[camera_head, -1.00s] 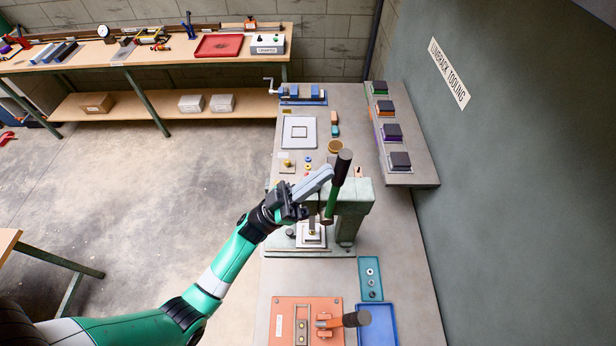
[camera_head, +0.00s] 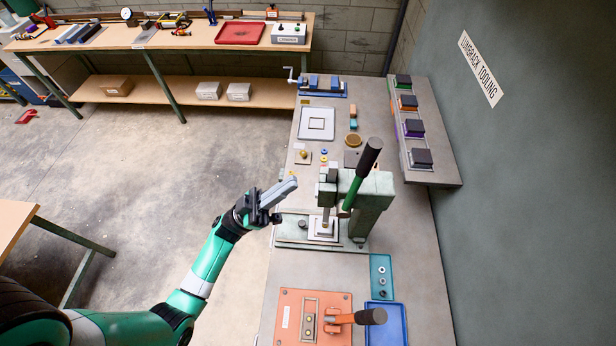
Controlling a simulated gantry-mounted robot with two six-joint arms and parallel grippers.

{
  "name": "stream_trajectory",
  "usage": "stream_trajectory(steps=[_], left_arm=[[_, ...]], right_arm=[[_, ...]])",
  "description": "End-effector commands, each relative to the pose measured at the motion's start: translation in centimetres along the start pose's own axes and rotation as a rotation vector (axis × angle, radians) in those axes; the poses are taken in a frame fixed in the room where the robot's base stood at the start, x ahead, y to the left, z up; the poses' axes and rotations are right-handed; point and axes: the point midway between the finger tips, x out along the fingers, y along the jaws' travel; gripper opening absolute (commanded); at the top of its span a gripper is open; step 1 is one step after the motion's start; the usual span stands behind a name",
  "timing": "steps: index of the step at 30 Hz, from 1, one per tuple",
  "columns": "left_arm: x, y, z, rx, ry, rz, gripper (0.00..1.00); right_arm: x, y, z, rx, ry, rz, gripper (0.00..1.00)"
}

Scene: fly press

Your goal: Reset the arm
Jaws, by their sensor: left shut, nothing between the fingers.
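My left gripper (camera_head: 280,192) is shut and empty. It is in the air at the left edge of the workbench, to the left of the fly press, with its fingers pointing up and right. The green fly press (camera_head: 372,205) stands on the bench, and a gap shows between it and my gripper. Its lever (camera_head: 359,178) has a green shaft and a dark grip and tilts up to the right. My right gripper is not in view.
An orange fixture (camera_head: 300,305) with a dark-handled lever, a blue tray (camera_head: 387,325) and a teal tray (camera_head: 381,272) lie at the front of the bench (camera_head: 420,270). A rack with several dark blocks (camera_head: 421,158) stands at the right. Open floor (camera_head: 180,180) lies to the left.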

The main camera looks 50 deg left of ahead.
Motion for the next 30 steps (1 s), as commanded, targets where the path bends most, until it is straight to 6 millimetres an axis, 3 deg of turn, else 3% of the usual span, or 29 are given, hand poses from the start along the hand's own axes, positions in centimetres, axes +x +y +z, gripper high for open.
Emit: stream_trajectory(steps=[6, 15, 18, 20, 23, 26, 30], left_arm=[[-1.2, 0.0, -0.2, 0.000, 0.000, 0.000, 0.00], [-1.1, 0.0, -0.2, -0.001, 0.000, 0.001, 0.00], [0.0, 0.7, -0.2, -0.017, 0.004, 0.027, 0.00], [2.2, 1.3, -0.6, -0.026, 0.020, 0.080, 0.00], [8.0, 3.3, -2.6, -0.017, 0.090, 0.230, 0.00], [14.9, 5.8, -7.1, 0.002, 0.230, 0.371, 0.00], [24.2, 7.9, -15.3, 0.046, 0.454, 0.379, 0.00]], right_arm=[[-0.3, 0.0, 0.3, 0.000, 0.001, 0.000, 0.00], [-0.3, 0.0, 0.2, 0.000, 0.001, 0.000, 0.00], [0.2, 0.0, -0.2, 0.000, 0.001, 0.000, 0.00], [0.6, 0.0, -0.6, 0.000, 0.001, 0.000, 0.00], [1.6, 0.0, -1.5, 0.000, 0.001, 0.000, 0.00], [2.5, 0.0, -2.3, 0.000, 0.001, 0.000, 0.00], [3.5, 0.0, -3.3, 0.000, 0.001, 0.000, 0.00]])
